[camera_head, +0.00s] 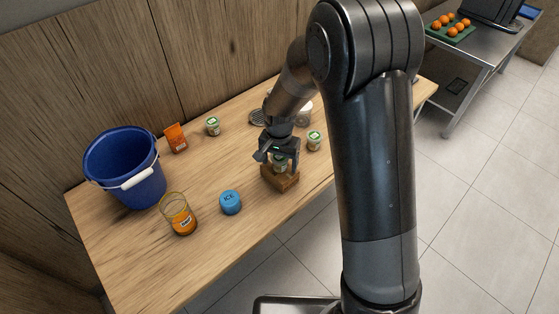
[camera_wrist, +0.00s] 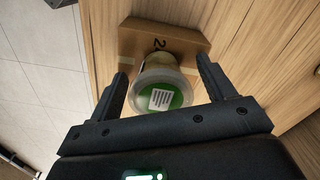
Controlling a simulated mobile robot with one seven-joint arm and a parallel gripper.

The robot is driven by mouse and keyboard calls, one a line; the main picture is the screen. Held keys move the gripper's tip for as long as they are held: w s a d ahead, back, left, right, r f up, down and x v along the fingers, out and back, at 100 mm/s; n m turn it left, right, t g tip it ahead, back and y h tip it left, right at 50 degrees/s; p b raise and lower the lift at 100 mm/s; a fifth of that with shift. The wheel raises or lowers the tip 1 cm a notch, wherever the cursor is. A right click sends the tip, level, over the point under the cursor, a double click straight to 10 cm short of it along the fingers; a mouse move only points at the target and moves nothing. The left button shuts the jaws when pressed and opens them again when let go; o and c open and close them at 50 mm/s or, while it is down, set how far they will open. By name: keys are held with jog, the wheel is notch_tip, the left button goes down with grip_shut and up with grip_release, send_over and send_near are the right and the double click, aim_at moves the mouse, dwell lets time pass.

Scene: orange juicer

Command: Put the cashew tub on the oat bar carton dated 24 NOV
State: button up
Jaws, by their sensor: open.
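A small tub with a green and white lid (camera_wrist: 163,95) stands on a brown carton (camera_wrist: 160,40) in the wrist view. My gripper (camera_wrist: 165,85) is open, its two fingers on either side of the tub with gaps. In the head view my gripper (camera_head: 272,157) is over the brown carton (camera_head: 281,181), with the tub (camera_head: 280,167) partly hidden beneath it. An orange carton (camera_head: 176,138) stands upright at the back left.
Similar green-lidded tubs stand at the back (camera_head: 212,127) and right of my gripper (camera_head: 314,141). A blue bucket (camera_head: 125,170), a glass jar of orange (camera_head: 180,216) and a blue ICE tub (camera_head: 230,202) stand to the left. The wooden table (camera_head: 225,255) is clear at the front.

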notch_tip(320, 180, up, 13)
jog(key=s+d+r+n+t, duration=0.2)
jog(key=s+d+r+t, duration=0.1)
jog(key=s+d+r, duration=0.75)
jog(key=s+d+r+t, duration=0.1)
jog(key=s+d+r, duration=0.1)
jog(key=s, duration=0.4)
jog(key=s+d+r+n+t, duration=0.1)
jog(key=s+d+r, duration=0.1)
jog(key=s+d, duration=0.3)
jog(key=shift+s+r+n+t, duration=0.25)
jog(key=shift+s+n+t, duration=0.05)
jog(key=shift+s, duration=0.2)
